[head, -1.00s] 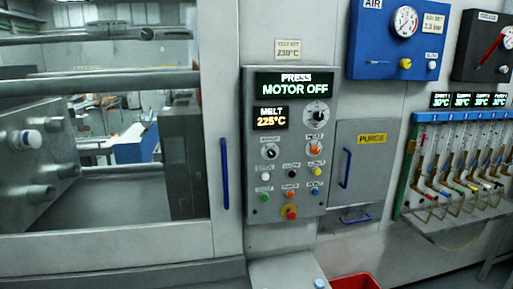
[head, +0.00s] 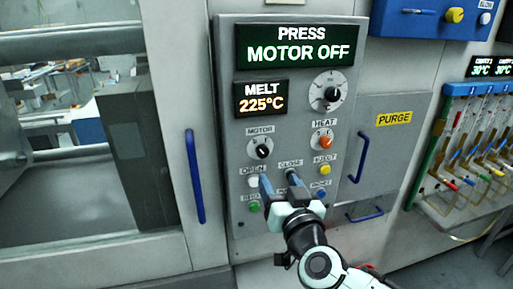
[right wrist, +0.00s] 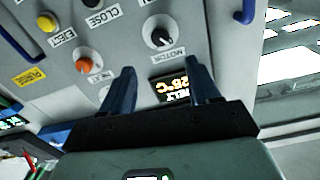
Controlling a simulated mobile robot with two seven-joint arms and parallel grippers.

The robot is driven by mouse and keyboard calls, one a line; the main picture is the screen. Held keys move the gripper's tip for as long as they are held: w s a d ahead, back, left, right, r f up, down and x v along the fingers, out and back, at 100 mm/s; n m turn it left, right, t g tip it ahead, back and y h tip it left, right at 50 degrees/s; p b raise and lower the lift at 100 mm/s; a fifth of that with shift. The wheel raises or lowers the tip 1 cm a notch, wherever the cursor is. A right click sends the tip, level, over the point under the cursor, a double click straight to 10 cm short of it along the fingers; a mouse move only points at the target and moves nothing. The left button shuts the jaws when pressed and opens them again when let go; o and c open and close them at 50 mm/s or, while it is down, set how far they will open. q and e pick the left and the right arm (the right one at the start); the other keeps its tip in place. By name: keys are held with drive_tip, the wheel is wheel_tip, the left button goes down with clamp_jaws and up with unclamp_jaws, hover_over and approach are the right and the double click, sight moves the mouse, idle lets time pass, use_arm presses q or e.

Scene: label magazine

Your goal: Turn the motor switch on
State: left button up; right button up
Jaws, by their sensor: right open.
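The motor switch (head: 263,149) is a round knob with a black handle on a white dial, under the MOTOR label on the grey control panel. The display (head: 297,45) above reads PRESS MOTOR OFF. My right gripper (head: 278,179) is open and empty, its blue-grey fingers pointing at the panel just below the motor switch. In the right wrist view the motor switch (right wrist: 160,38) shows beyond and between the open fingertips (right wrist: 160,66), apart from them. My left gripper is not in view.
The orange heat knob (head: 322,142) sits right of the motor switch. White, green, yellow and blue buttons lie below, some partly hidden by my gripper. A blue door handle (head: 195,176) stands left of the panel, and the purge door (head: 393,150) is at the right.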

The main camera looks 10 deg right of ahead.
sight(263, 153)
drive_tip(key=w+p, duration=0.2)
drive_tip(key=w, duration=0.9)
drive_tip(key=shift+w+a+r, duration=0.1)
drive_tip(key=shift+w, duration=0.75)
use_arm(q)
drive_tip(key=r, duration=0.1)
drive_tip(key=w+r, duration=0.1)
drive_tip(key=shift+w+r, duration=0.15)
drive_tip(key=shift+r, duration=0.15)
use_arm(e)
drive_tip(key=c, duration=1)
